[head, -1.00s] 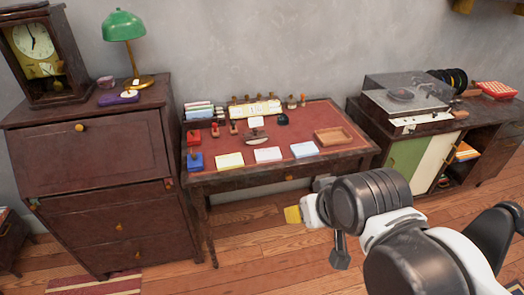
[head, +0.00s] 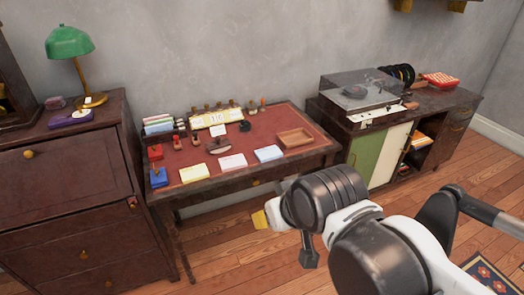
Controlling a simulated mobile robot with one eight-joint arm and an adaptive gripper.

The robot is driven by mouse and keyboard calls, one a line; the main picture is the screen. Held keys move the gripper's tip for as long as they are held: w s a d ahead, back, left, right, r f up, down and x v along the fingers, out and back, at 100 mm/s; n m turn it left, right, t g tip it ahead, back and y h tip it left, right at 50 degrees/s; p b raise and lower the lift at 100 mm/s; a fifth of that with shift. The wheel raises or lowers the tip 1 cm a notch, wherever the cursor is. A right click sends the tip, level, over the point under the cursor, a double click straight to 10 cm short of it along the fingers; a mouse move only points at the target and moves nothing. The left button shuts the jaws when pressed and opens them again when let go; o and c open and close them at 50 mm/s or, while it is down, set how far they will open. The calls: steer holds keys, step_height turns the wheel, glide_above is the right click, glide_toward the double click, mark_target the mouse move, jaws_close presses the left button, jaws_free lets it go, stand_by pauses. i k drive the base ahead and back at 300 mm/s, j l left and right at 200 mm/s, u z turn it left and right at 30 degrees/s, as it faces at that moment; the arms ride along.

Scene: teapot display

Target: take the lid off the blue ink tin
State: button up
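The blue ink tin (head: 158,177) is a small blue box at the front left corner of the red-topped desk (head: 238,159). It stands just in front of a similar red tin (head: 155,152). A small brown knob or handle seems to show on the blue tin, but it is too small to be sure. My gripper (head: 284,237) is low in front of the desk, to the right of the tin and well apart from it. A yellow piece and a dark finger-like part show at its end. Its opening is hidden by my arm.
White, yellow and blue paper pads (head: 231,163) lie along the desk's front edge. Stamps stand behind them, and a wooden tray (head: 295,138) is at the right. A dark cabinet (head: 62,185) stands close left of the desk. A record-player sideboard (head: 447,115) stands at the right.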

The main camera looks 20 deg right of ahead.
mark_target(158, 176)
steer(key=i+l+u, duration=0.1)
steer(key=i+u, duration=0.35)
steer(key=i+l+u, duration=0.2)
steer(key=u, duration=0.2)
steer(key=i+l+u, duration=0.65)
steer(key=l+u, duration=0.25)
steer(key=j, duration=0.1)
